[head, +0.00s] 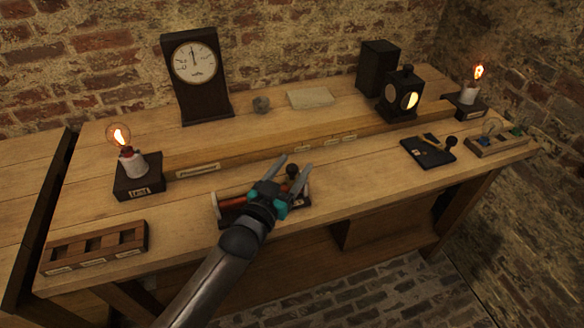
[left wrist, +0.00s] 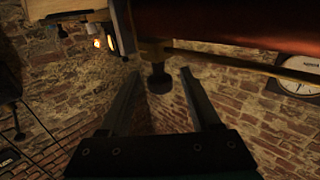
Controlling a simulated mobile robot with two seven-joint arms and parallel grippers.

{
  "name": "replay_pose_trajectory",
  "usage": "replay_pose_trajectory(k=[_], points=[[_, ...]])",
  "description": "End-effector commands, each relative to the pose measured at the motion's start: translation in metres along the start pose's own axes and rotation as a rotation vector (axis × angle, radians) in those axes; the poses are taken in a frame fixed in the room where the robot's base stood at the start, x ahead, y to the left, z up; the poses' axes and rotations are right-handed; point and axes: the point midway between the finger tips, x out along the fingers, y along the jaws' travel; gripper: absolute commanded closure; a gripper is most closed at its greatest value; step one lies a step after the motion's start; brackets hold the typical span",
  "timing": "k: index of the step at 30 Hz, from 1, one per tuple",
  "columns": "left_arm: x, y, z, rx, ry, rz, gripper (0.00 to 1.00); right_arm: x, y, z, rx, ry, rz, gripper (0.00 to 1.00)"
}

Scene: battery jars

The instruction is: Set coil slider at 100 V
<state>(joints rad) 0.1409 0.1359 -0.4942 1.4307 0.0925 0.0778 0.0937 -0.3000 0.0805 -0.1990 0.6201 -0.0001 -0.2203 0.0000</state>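The coil (head: 232,203) is a reddish-brown cylinder in a dark frame near the bench's front edge, partly hidden by my left arm. Its dark slider knob (head: 291,170) stands at the right part. My left gripper (head: 296,162) is open, with one finger to each side of the knob. In the left wrist view the knob (left wrist: 158,78) hangs between the open fingertips, with gaps visible on both sides, below the coil (left wrist: 230,25). A dial meter (head: 194,62) in a dark case stands at the back; its needle points nearly straight up, its numbers too small to read. My right gripper is not in view.
Lit bulbs stand at left (head: 120,137) and far right (head: 478,73). A slotted wooden rack (head: 95,249) lies front left. A dark lantern (head: 400,97), a black switch board (head: 428,152) and a jar tray (head: 497,142) are at right. A raised shelf runs behind the coil.

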Motion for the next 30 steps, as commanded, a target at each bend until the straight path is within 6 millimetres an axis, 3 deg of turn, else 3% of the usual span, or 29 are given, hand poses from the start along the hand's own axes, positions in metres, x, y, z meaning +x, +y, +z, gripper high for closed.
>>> replay_pose_trajectory(k=[2,16,30], points=[[-0.0002,0.0000,0.0000,0.000,0.000,0.000,0.46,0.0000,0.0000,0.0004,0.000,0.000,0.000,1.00],[-0.0004,0.0000,0.0001,0.000,0.000,0.000,0.99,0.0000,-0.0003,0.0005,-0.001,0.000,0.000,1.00],[-0.0005,0.0000,0.0003,0.000,0.000,0.000,1.00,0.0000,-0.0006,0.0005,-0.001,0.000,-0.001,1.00]])
